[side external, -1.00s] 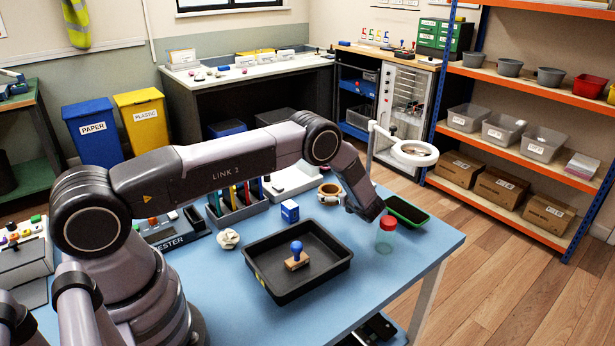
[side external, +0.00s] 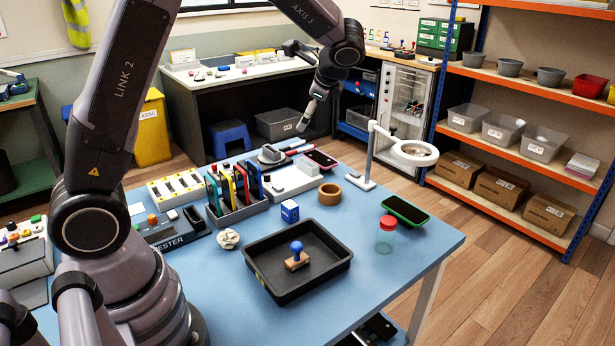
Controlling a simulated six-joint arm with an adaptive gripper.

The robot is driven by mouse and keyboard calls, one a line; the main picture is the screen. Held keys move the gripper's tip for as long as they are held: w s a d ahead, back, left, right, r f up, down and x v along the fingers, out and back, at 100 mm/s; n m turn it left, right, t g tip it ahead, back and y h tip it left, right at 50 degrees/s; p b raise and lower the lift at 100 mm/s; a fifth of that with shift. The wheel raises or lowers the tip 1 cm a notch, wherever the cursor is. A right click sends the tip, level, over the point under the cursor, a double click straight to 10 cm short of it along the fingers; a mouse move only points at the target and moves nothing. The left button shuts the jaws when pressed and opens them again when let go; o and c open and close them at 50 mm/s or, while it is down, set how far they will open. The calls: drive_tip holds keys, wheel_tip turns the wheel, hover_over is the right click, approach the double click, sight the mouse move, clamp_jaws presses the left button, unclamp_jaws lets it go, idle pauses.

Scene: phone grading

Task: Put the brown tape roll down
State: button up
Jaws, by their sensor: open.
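The brown tape roll (side external: 329,198) lies flat on the blue table (side external: 400,285), behind the black tray and beside the base of the magnifier stand. Nothing holds it. My gripper (side external: 303,124) is raised high above the back of the table, up and slightly left of the roll. It is open and well apart from the roll, with nothing visible in it. Its fingers look small and are seen edge-on from here.
A black tray (side external: 262,285) holds a blue-knobbed stamp (side external: 297,256). A phone rack (side external: 240,208) stands left.

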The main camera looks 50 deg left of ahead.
drive_tip(key=s+d+r+n+t+h, duration=0.1)
drive_tip(key=s+d+r+n+h, duration=0.2)
drive_tip(key=s, duration=0.4)
drive_tip(key=s+r+n+h, duration=0.1)
drive_tip(key=s+r+n, duration=0.1)
drive_tip(key=s+r, duration=0.4)
drive_tip(key=s+d+n+t+h, duration=0.1)
drive_tip(key=s+d+n+h, duration=0.1)
drive_tip(key=s, duration=0.5)
drive_tip(key=s+d+f+n+t+h, duration=0.1)
drive_tip(key=s+d+n+t, duration=0.1)
drive_tip(key=s+d, duration=0.2)
drive_tip(key=s, duration=0.3)
drive_tip(key=shift+s+f+n+t+h, duration=0.15)
drive_tip(key=shift+s+n+t+h, duration=0.15)
drive_tip(key=shift+n+h, duration=0.1)
